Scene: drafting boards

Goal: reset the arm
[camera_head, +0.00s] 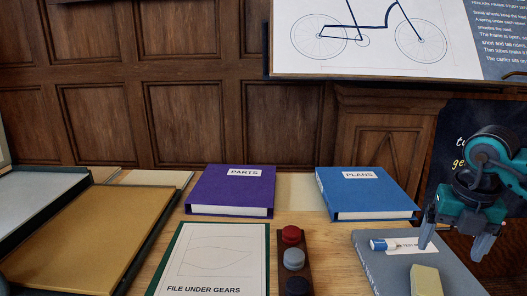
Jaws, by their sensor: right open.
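My right gripper (455,236) hangs at the right side of the picture, its arm coming in from the right edge. Its two grey fingers point down and stand apart, with nothing between them. One finger is above the right edge of a grey board (377,263), the other just beyond that edge. A blue and white marker (384,245) and a pale yellow block (426,280) are on the grey board, left of and below the gripper. My left gripper is not in view.
A purple PARTS binder (232,192) and a blue PLANS binder (365,195) lie at the back. A FILE UNDER GEARS sheet (212,262) and a dark strip with red, grey and dark knobs (292,258) lie in front. A tan-surfaced tray (80,240) is at left.

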